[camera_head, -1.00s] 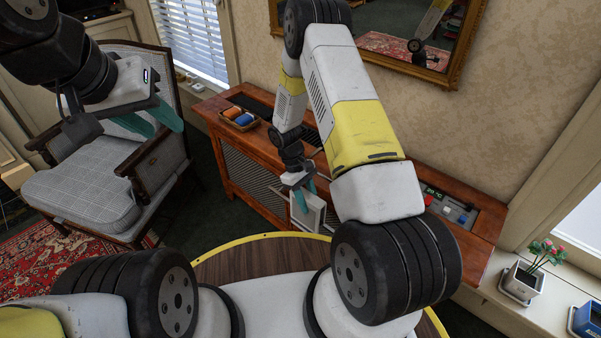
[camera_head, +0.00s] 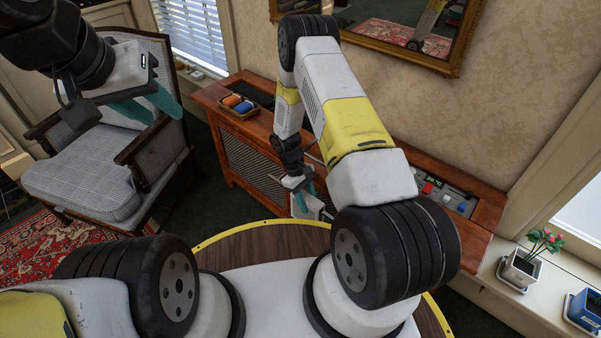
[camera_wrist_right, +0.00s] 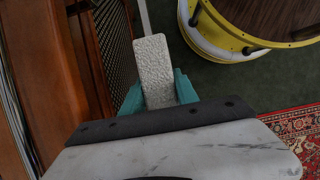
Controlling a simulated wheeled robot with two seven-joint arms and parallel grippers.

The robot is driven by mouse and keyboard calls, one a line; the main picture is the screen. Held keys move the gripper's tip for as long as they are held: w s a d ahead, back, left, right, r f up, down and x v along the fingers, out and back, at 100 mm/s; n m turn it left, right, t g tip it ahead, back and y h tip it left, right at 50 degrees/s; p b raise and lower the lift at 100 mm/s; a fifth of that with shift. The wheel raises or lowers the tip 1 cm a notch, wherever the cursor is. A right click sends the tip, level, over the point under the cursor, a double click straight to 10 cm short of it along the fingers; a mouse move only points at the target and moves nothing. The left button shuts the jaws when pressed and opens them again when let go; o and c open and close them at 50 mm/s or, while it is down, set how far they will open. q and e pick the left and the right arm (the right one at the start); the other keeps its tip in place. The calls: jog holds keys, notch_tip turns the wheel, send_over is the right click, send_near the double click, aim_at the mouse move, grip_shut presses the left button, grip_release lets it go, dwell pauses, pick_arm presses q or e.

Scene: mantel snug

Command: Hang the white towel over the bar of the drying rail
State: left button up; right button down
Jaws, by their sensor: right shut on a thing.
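The white towel (camera_wrist_right: 153,70) is a narrow, textured, folded strip in the right wrist view, between the teal fingers of my right gripper (camera_wrist_right: 158,92). In the head view, my right gripper (camera_head: 300,192) is shut on the towel (camera_head: 311,207), low in front of the wooden cabinet; my arm partly hides it. A thin pale rod (camera_wrist_right: 145,18) shows beyond the towel's end in the wrist view. It may be the drying rail's bar; I cannot tell if the towel touches it. My left gripper (camera_head: 150,105) is open and empty above the armchair.
The wooden cabinet (camera_head: 225,145) stands along the wall, with a tray of coloured rolls (camera_head: 240,105) on top. A checked armchair (camera_head: 85,185) is at left. A round yellow-rimmed wooden surface (camera_head: 270,238) lies close in front. A potted plant (camera_head: 522,265) stands on the right ledge.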

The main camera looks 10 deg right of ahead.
jog(key=shift+f, duration=0.1)
jog(key=c, duration=0.9)
grip_release()
jog(key=shift+o, duration=0.2)
jog(key=v, duration=0.8)
notch_tip(320, 180, up, 27)
jog(key=d+m+t+y, duration=0.1)
jog(key=m+t+y, duration=0.1)
jog(key=m+t, duration=0.15)
jog(key=s+r+m+t+y, duration=0.3)
jog(key=s+r+t, duration=0.3)
jog(key=s+r, duration=1.2)
jog(key=shift+s+d, duration=0.3)
jog(key=shift+s, duration=0.7)
